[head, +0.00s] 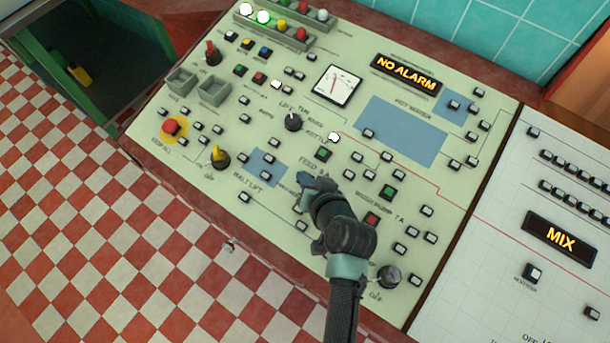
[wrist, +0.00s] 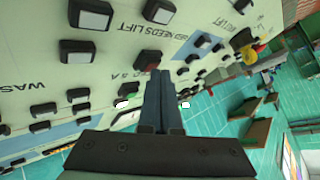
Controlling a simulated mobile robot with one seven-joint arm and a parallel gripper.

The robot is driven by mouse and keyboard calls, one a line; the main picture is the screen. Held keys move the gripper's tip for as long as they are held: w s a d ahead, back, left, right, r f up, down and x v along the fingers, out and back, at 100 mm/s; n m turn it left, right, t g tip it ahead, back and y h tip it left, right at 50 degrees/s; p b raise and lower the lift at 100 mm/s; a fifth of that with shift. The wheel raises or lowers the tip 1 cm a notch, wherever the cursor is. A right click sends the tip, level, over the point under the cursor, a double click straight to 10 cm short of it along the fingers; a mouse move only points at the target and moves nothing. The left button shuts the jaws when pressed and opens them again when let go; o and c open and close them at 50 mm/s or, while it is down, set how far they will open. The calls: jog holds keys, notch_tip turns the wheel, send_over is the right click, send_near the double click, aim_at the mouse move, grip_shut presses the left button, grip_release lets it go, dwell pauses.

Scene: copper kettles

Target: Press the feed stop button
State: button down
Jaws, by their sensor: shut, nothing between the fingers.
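The cream control panel (head: 235,120) carries a label reading roughly "FEED S A", with a green button (head: 323,154) just above it. In the wrist view a dark red button (wrist: 147,59) sits beside the same label, right at my fingertips. In the head view my gripper and wrist hide that spot, so the red button cannot be made out there. My gripper (head: 308,188) is shut and empty, low over the panel by the label. Its closed fingers show in the wrist view (wrist: 158,85). Whether the tips touch the red button, I cannot tell.
Many small white buttons crowd the panel. A second green button (head: 387,192) and red button (head: 372,219) lie to the right. A red stop knob (head: 171,127) on yellow is at left. The alarm display (head: 406,74) reads "NO ALARM"; another display (head: 561,239) reads "MIX".

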dwell(0.5)
jog(key=shift+s+a+r+p, duration=0.1)
jog(key=shift+r+p, duration=0.55)
jog(key=shift+p, duration=0.15)
jog(key=r+p, duration=0.4)
jog(key=r, duration=0.1)
jog(key=shift+s+a+p, duration=0.3)
jog(key=shift+s+p, duration=0.1)
jog(key=shift+f, duration=0.1)
